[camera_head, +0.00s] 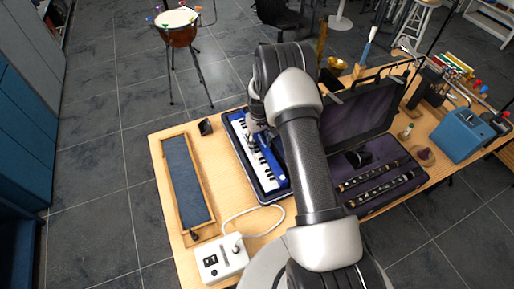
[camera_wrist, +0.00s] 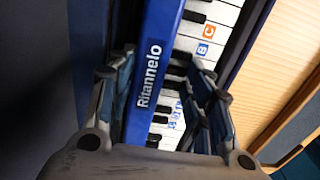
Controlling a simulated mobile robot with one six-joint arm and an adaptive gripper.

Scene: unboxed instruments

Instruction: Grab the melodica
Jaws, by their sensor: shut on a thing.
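The melodica (camera_head: 262,170) is blue with white and black keys and lies at the middle of the wooden table, in a shallow dark-blue case (camera_head: 286,196). In the wrist view the melodica's blue body (camera_wrist: 152,75) carries the word "Ritannelo", with lettered keys to its right. My gripper (camera_head: 257,128) is low over the upper half of the melodica. In the wrist view one finger of my gripper (camera_wrist: 163,78) lies on each side of the instrument, shut on it. My arm hides part of the area right of it.
An open black case (camera_head: 357,120) with dark woodwind pieces lies right of my arm. A wood-framed blue-grey board (camera_head: 185,180) is on the left. A white control box (camera_head: 221,258) with a cable stands at the front. A blue box (camera_head: 461,136) stands far right.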

